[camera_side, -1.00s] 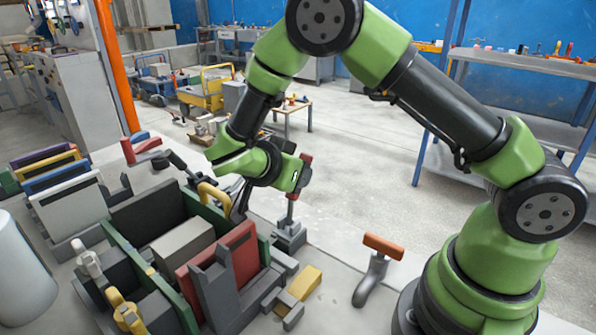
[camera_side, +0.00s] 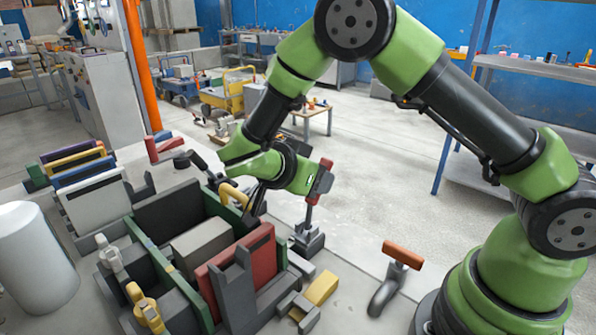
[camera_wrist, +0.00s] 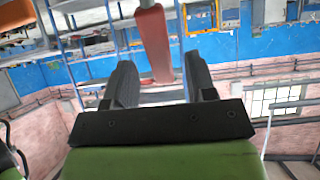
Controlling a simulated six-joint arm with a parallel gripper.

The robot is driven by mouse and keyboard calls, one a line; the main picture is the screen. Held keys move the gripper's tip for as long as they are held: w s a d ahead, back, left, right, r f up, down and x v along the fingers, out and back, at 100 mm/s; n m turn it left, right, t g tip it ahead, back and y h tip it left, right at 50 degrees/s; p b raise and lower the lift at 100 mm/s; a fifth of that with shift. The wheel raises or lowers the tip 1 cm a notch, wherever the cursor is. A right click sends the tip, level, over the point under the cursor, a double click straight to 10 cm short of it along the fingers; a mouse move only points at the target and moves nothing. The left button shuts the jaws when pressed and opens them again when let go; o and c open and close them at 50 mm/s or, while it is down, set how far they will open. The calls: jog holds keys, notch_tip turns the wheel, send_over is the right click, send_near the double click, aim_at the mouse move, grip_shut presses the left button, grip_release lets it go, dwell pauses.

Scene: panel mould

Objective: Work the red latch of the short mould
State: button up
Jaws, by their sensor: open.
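A red latch handle (camera_side: 321,181) stands upright on a grey post and block (camera_side: 306,241) beside the mould box. My gripper (camera_side: 311,184) reaches it from the left, its fingers hard to make out in the side view. In the wrist view, my gripper (camera_wrist: 160,62) has two dark fingers spread open. A dull red bar (camera_wrist: 154,45) shows between them, with a visible gap on each side. Whether the bar lies fully within the jaws' depth I cannot tell. The mould box has green walls (camera_side: 190,298) and a dark red panel (camera_side: 238,262) inside.
An orange-handled grey lever (camera_side: 402,254) stands at the right, near my base. A yellow block (camera_side: 321,287) lies in front of the latch. A yellow clamp handle (camera_side: 233,194) is close under my wrist. Another red lever (camera_side: 161,149) and a white cylinder (camera_side: 36,258) are at the left.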

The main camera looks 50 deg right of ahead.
jog(key=v, duration=0.8)
jog(key=shift+a, duration=0.2)
jog(key=shift+r, duration=0.1)
